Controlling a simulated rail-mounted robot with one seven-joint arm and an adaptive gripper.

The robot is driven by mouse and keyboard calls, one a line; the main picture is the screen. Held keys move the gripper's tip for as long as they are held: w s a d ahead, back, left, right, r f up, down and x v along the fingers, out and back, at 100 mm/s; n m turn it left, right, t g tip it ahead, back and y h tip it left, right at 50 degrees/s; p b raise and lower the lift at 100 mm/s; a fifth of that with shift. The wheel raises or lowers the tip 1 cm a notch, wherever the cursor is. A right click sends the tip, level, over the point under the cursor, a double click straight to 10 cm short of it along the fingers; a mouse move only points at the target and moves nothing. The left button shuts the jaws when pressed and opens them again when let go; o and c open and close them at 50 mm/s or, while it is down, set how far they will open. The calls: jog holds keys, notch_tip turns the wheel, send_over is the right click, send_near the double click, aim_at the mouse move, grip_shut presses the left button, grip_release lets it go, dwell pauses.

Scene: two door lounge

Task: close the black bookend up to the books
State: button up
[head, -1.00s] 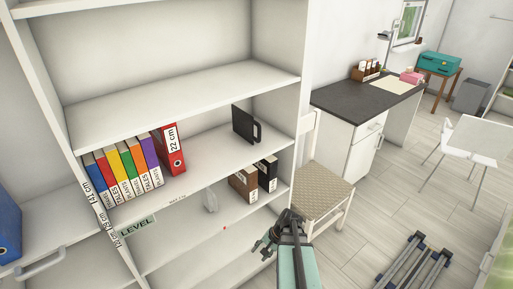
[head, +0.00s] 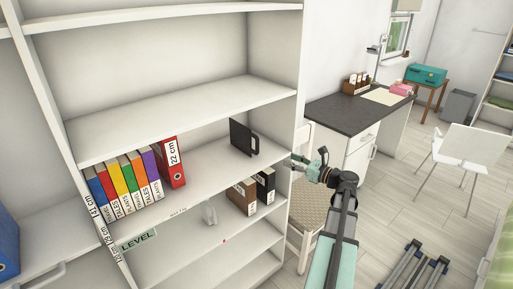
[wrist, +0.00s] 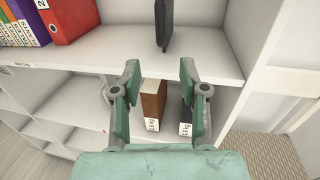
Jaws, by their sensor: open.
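The black bookend (head: 243,138) stands upright on the middle shelf, to the right of the books, with a handle on its right side. A row of coloured books (head: 124,183) ends in a red binder (head: 172,162) marked 22 cm. A wide empty stretch of shelf lies between the binder and the bookend. My gripper (head: 307,161) is open and empty in front of the bookcase's right side. In the wrist view my gripper (wrist: 157,88) spreads its fingers below and in front of the bookend (wrist: 164,22), apart from it.
The shelf below holds a brown box file (head: 242,196), a black box file (head: 265,185) and a small grey bookend-like piece (head: 209,212). The bookcase's right side panel (head: 289,120) stands near my gripper. A chair (head: 312,205) and dark-topped desk (head: 352,113) are to the right.

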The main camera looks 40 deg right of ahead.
aim_at(257, 146)
jog(key=p+x, duration=0.4)
jog(key=x, duration=1.3)
jog(key=shift+w+a+f, duration=0.1)
jog(key=shift+w, duration=0.05)
grip_shut()
